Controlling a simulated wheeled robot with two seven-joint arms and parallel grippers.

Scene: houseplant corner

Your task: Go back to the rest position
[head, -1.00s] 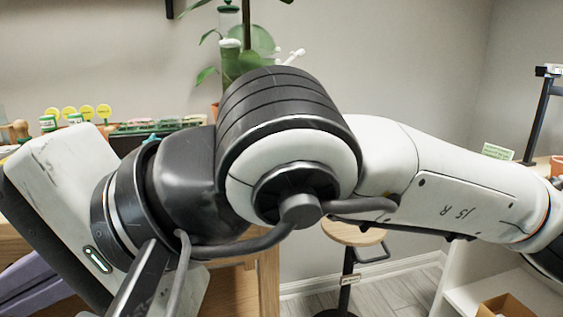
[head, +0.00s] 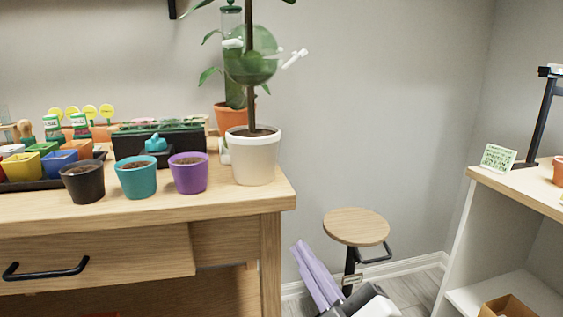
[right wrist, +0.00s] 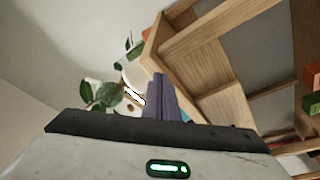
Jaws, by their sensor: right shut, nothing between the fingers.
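My right gripper (head: 302,252) shows at the bottom of the head view, with its lavender fingers pointing up and to the left. It is low, to the right of the wooden table (head: 230,205) and in front of the stool. The fingers are together and hold nothing. In the right wrist view the fingers (right wrist: 160,92) show at the middle, with the table's wooden underside beyond them on the right. My left gripper is not in view.
A white pot (head: 253,160) with a tall plant stands near the table's right edge. Purple (head: 188,175), teal (head: 136,180) and black (head: 83,184) pots stand to its left. A round stool (head: 356,226) and a white shelf (head: 455,240) stand to the right.

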